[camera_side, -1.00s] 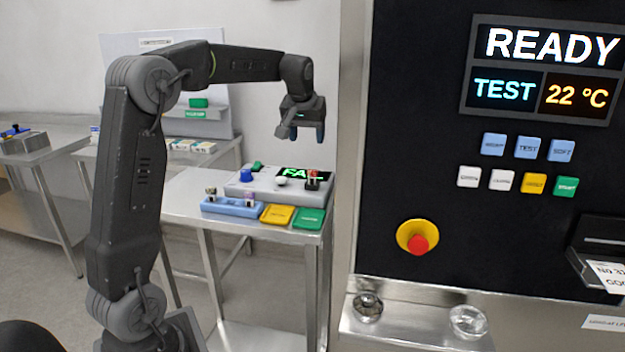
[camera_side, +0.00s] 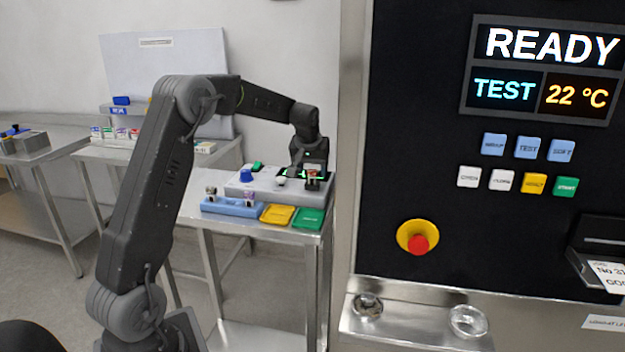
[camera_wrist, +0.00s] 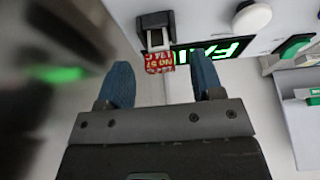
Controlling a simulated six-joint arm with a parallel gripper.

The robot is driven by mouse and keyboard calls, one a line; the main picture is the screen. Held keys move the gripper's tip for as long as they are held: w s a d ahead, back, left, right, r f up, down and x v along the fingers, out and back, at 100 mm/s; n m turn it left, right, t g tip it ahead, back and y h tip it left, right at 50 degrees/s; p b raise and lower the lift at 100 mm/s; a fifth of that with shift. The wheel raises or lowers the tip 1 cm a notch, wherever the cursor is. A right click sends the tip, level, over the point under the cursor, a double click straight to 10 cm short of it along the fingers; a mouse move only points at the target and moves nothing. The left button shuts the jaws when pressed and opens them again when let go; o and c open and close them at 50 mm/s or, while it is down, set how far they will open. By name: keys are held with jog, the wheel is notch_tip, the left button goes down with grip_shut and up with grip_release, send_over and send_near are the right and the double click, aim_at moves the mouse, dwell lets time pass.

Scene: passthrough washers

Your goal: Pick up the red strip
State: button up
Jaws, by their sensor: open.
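The red strip (camera_wrist: 159,62) carries white print and sticks out of a small dark holder (camera_wrist: 155,22) on the grey tester box. In the side view the red strip (camera_side: 313,174) shows as a small red patch at the right end of the box. My gripper (camera_wrist: 160,80) is open, its two blue fingers apart on either side of the strip's line. The strip lies near the fingertip level, between them in the wrist view; I cannot tell its exact depth. In the side view my gripper (camera_side: 309,168) is low over the box's right end, its fingertips partly hidden.
The box (camera_side: 240,187) has a lit green display, a blue knob (camera_side: 246,175) and a white knob (camera_wrist: 252,17). A blue rack (camera_side: 232,208), a yellow tray (camera_side: 277,214) and a green tray (camera_side: 309,218) lie in front. The machine's metal edge (camera_side: 347,150) stands close to the right.

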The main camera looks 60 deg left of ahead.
jog(key=shift+x, duration=0.85)
jog(key=shift+c, duration=0.2)
